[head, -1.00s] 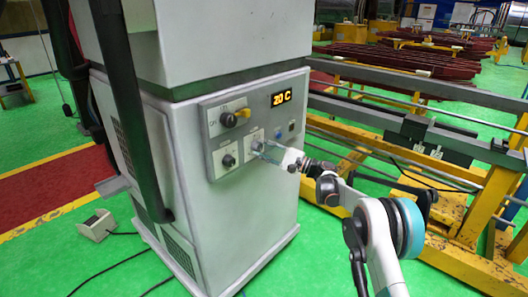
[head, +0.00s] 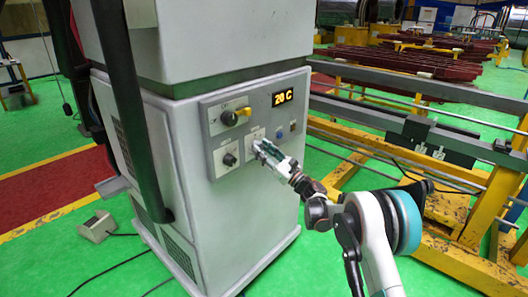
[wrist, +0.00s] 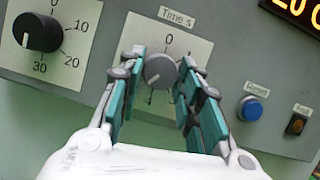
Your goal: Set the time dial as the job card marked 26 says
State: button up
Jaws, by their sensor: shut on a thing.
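The time dial (wrist: 159,70) is a grey round knob on a white plate labelled "Time s" in the wrist view. A 0 stands above it; other marks are partly covered by the fingers. A pale mark on the knob seems to point down and slightly left. My gripper (wrist: 160,63) has teal-padded fingers on either side of the knob and is shut on it. In the head view my gripper (head: 259,149) reaches the lower part of the cabinet's panel, and the knob is hidden there. No job card marked 26 can be made out.
Left of the time plate is a black knob (wrist: 37,32) with 0, 10, 20 and 30 marks. A blue button (wrist: 250,108) and a smaller dark one (wrist: 296,124) are on the right. The cabinet's display (head: 283,98) reads 20 C. Yellow frames (head: 440,195) stand at right.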

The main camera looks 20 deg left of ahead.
jog(key=shift+s+m+t+h, duration=0.15)
jog(key=shift+m+t, duration=0.3)
jog(key=shift+m, duration=0.45)
jog(key=shift+w+m+t+h, duration=0.15)
jog(key=shift+m+t, duration=0.3)
jog(key=shift+m, duration=0.45)
jog(key=shift+s, duration=0.1)
jog(key=o, duration=1)
jog(key=shift+o, duration=0.2)
jog(key=v, duration=1.2)
jog(key=shift+a, duration=0.1)
